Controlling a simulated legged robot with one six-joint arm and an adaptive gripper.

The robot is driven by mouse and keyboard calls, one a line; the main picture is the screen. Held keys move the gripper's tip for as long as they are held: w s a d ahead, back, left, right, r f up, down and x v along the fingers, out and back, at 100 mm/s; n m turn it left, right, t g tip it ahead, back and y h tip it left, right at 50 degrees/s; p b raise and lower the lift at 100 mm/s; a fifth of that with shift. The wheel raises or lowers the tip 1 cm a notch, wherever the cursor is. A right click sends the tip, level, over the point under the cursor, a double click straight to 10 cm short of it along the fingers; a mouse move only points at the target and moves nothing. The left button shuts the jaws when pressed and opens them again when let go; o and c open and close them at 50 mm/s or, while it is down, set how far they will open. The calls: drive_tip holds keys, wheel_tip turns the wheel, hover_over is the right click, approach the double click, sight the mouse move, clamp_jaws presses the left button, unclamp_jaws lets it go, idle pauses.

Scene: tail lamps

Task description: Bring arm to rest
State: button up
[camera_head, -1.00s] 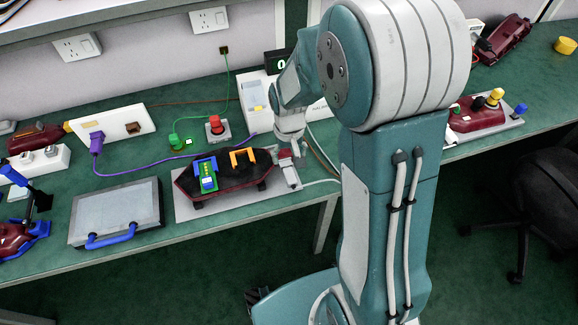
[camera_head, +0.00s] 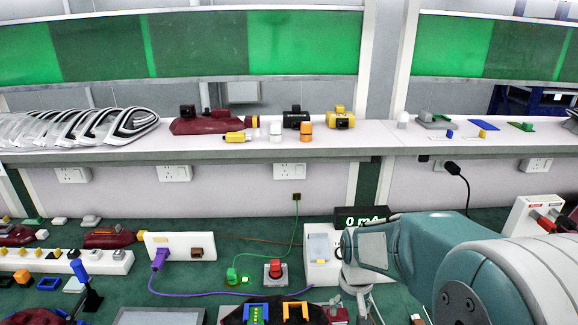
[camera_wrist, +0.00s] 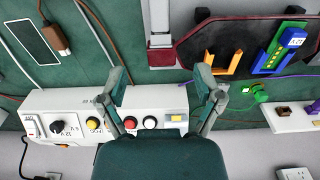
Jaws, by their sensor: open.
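My gripper (camera_head: 357,296) hangs over the green bench at the lower right of the head view, by the white power supply (camera_head: 318,272). In the wrist view its two fingers (camera_wrist: 160,88) are spread apart with nothing between them. The power supply (camera_wrist: 62,103) with its coloured knobs lies behind the fingers there. The dark tail lamp (camera_wrist: 222,35) sits beyond the fingertips, with an orange clip (camera_wrist: 222,64) and a blue-and-green part (camera_wrist: 282,48) on it. In the head view the lamp (camera_head: 233,315) is cut off by the lower edge.
A red push button (camera_head: 275,268), a green plug (camera_head: 232,275) and a white socket panel (camera_head: 180,246) stand on the bench, with loose cables between them. A shelf (camera_head: 225,152) above holds lamp covers (camera_head: 80,128) and several small parts.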

drive_tip(key=s+r+t, duration=0.5)
drive_tip(key=s+r, duration=0.9)
drive_tip(key=s, duration=0.2)
drive_tip(key=shift+s+r, duration=0.2)
drive_tip(key=shift+r, duration=0.2)
drive_tip(key=shift+c, duration=0.3)
idle(0.5)
